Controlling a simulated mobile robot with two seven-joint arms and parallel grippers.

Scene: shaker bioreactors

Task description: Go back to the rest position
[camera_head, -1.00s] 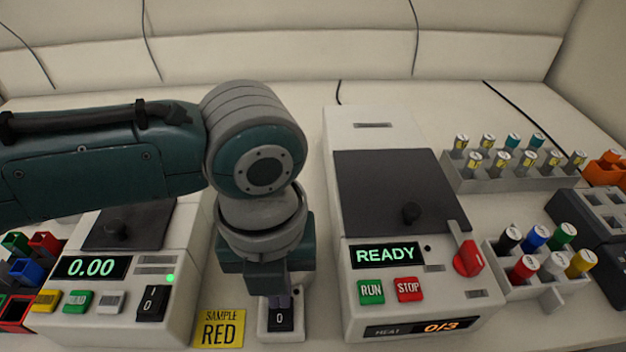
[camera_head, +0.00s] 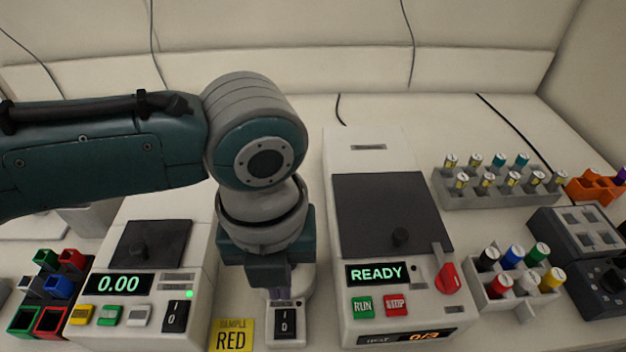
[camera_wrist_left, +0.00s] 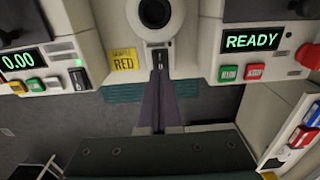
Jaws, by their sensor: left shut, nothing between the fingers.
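Behind the switch, the wrist view shows a round dark opening (camera_wrist_left: 155,12) in the device's top. My right gripper is in neither view.
Left is a machine reading 0.00 (camera_head: 118,284); right is one reading READY (camera_head: 376,274) with a red lever (camera_head: 447,277). A yellow SAMPLE RED card (camera_head: 231,336) lies beside the switch. Colored-cap vials (camera_head: 513,256), a tube rack (camera_head: 500,190) and colored bins (camera_head: 58,288) flank them.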

